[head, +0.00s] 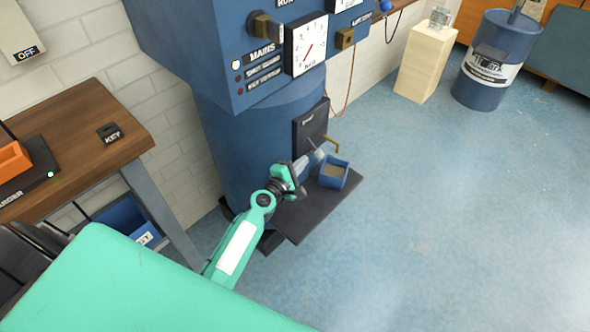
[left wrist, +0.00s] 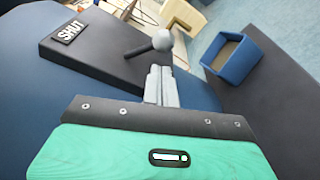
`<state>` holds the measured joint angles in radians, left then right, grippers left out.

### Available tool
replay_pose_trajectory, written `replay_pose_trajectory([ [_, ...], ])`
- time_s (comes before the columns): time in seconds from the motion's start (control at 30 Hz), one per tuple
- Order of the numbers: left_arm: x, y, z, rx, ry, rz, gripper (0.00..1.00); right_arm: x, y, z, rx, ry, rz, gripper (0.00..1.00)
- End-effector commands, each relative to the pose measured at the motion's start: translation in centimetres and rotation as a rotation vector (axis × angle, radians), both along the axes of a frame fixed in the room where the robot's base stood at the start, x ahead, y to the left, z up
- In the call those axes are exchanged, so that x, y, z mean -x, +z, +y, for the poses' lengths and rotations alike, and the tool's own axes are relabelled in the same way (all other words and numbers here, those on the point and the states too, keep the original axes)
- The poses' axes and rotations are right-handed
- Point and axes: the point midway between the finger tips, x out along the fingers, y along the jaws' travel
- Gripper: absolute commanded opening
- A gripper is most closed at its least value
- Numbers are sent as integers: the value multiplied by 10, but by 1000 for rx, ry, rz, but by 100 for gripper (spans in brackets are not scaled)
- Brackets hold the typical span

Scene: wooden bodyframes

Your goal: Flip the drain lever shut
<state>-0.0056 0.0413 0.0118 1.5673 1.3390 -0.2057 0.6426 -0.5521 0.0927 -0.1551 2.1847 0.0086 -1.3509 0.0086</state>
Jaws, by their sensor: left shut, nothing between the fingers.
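The drain lever shows in the left wrist view as a dark rod with a round grey knob (left wrist: 162,40). It sticks out from a black panel (left wrist: 110,50), which also shows in the head view (head: 311,124). A SHUT label (left wrist: 70,31) is on the panel's left part, and the knob points away from it. My left gripper (left wrist: 161,72) is shut and empty, its fingertips just below the knob in the picture. I cannot tell whether they touch it. In the head view my left gripper (head: 312,159) is in front of the panel, where the knob is hard to make out.
A brass spout (head: 332,144) is beside the panel. Below it a blue open box (head: 334,175) stands on a dark plate (head: 300,220) by the blue tank (head: 235,140). A wooden table (head: 70,150) is at left.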

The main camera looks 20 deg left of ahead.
Motion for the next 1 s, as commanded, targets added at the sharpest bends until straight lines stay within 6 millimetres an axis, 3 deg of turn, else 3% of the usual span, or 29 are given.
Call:
replay_pose_trajectory([
  [0.1,-19,-1,-3,0,0,-1,0,0,1,0,1,1,-1,34],
  [0.33,-40,-3,-7,-1,0,0,0,-1,8,0,-1,1,-11,34],
  [1.0,-43,0,-10,32,0,12,0,1,8,-1,0,0,-5,34],
])
